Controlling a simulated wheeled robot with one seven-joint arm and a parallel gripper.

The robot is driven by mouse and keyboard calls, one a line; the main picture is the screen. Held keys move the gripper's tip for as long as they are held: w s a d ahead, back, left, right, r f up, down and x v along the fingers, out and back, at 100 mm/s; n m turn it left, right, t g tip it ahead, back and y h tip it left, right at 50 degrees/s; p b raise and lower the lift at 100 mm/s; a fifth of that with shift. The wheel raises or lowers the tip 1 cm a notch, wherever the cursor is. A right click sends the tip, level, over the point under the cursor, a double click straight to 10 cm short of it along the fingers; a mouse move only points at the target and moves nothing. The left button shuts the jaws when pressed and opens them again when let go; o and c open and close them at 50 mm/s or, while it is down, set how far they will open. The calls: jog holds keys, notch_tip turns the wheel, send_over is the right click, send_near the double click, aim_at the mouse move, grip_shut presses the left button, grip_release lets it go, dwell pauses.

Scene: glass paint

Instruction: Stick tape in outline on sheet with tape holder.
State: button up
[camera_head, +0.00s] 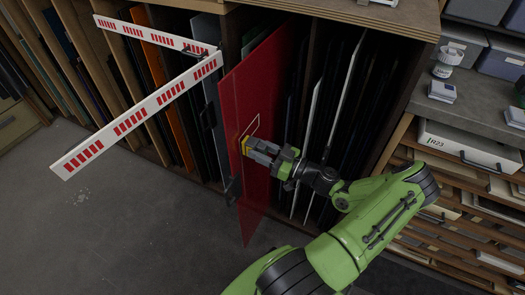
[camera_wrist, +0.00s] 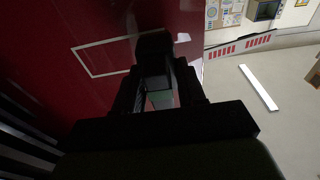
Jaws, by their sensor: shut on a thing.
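A red see-through sheet (camera_head: 240,85) stands on edge, sticking out of the rack; it fills the left of the wrist view (camera_wrist: 45,30). A thin pale four-sided outline (camera_head: 257,118) is on its face; it also shows in the wrist view (camera_wrist: 78,61). My gripper (camera_head: 258,152) is shut on the tape holder, whose yellow part (camera_head: 246,146) shows at the fingertips. In the wrist view the holder (camera_wrist: 153,45) is a dark block over the outline's right part. The holder is at the sheet's face by the outline's lower end; I cannot tell whether it touches. Tape is not distinguishable.
A white barrier with red stripes (camera_head: 135,115) juts out left of the sheet. Black brackets (camera_head: 232,190) sit by the sheet's edge. The rack holds several upright panels (camera_head: 318,100). Drawers and a worktop (camera_head: 462,110) are at right. Grey floor (camera_head: 110,215) is open at left.

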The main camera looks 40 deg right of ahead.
jog(key=shift+w+a, duration=0.2)
jog(key=shift+w, duration=0.3)
